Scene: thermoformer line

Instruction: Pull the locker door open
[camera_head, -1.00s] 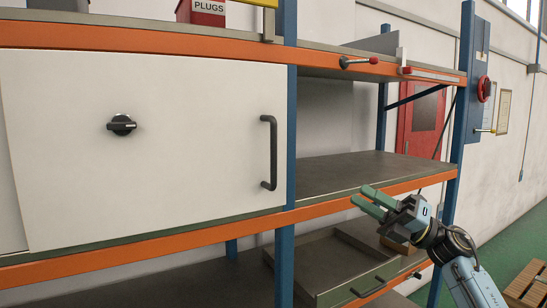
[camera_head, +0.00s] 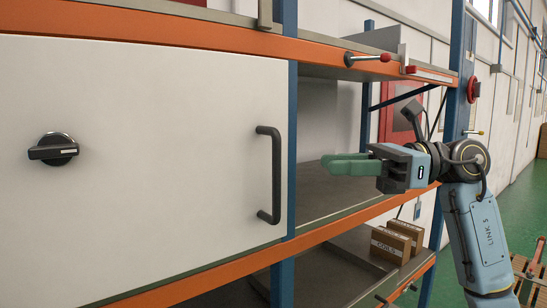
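The locker door (camera_head: 160,200) is a large white panel filling the left of the view, and it looks shut, flush in the shelf frame. A dark vertical bar handle (camera_head: 276,175) is on its right side. A black rotary knob (camera_head: 53,149) is on its left part, with its grip lying nearly level. My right gripper (camera_head: 328,165) is to the right of the handle, apart from it. Its green fingers point left, one behind the other, parted and with nothing between them. My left gripper is out of view.
A blue upright (camera_head: 287,240) stands just right of the door. Orange shelf beams (camera_head: 180,30) run above and below it. Boxes (camera_head: 391,243) sit on the lower shelf. A red-tipped lever (camera_head: 366,59) juts from the upper beam. The middle shelf (camera_head: 320,195) is bare.

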